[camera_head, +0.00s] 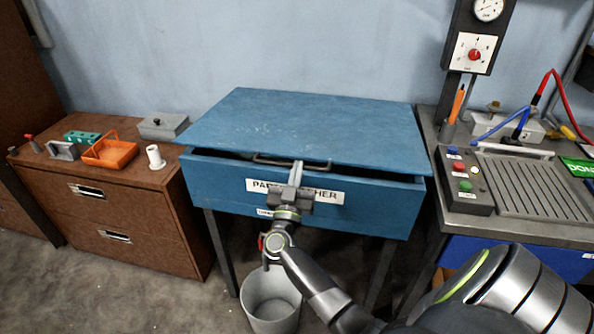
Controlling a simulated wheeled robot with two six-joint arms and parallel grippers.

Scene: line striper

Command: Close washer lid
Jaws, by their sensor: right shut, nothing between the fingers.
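The blue washer lid (310,130) lies almost flat over the blue parts washer cabinet (375,202), with a dark narrow gap along its front edge. A dark bar handle (268,159) sits at the lid's front edge. My right gripper (297,170) is shut, with its fingertips at the front edge beside the middle of the handle. I cannot tell whether the fingertips touch the lid. The gripper partly covers the washer's white label (328,197). My left gripper is not in view.
A brown drawer cabinet (115,215) with an orange tray (110,152) and small parts stands at left. A grey bucket (271,300) stands below the washer. At right, a metal bench (560,228) holds a button box (463,180) and a ribbed plate (525,185).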

